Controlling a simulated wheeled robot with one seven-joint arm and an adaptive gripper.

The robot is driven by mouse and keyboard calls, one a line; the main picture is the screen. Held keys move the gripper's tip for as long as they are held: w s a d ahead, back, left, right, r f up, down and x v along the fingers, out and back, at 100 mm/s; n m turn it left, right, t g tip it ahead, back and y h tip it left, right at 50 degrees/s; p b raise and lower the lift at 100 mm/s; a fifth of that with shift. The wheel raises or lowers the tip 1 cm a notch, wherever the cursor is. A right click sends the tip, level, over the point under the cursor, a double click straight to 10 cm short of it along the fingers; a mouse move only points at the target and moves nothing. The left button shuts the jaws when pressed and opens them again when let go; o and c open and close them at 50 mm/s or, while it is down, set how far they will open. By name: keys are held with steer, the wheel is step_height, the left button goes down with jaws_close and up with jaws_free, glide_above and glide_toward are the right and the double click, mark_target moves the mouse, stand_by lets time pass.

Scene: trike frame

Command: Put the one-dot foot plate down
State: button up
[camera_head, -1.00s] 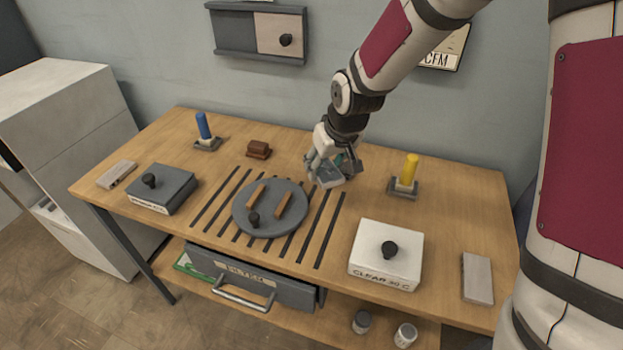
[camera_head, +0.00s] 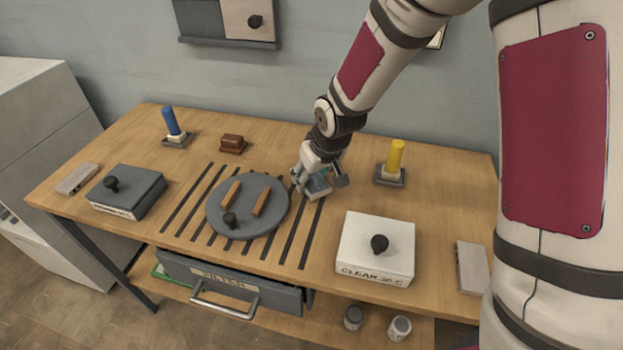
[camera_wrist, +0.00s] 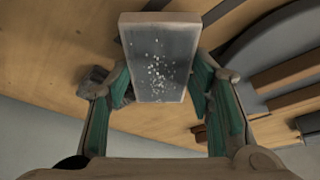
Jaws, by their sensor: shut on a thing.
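A grey plate with pale speckles on its face (camera_wrist: 157,62) is between the green-padded fingers of my gripper in the wrist view. I see no clear single dot on it. In the head view my gripper (camera_head: 313,179) is shut on this plate (camera_head: 318,190), low over the table at the far ends of the rightmost dark slats. It is right of the round grey disc and left of the yellow post. I cannot tell whether the plate touches the table. The fingers hide part of it.
The round disc (camera_head: 248,222) with two wooden bars lies on the slats. The yellow post (camera_head: 395,158), white lidded box (camera_head: 365,258) and grey slab (camera_head: 473,269) stand to the right. The blue post (camera_head: 172,122), brown block (camera_head: 232,143) and dark box (camera_head: 130,193) stand left.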

steer(key=shift+f, duration=0.55)
steer(key=shift+f+b, duration=0.4)
steer(key=shift+f, duration=0.05)
steer(key=o, duration=1.4)
steer(key=shift+f, duration=0.1)
steer(key=shift+r, duration=0.2)
steer(key=shift+r+p, duration=0.3)
steer(key=shift+p, duration=0.1)
steer(key=p+v, duration=0.2)
steer(key=v, duration=1)
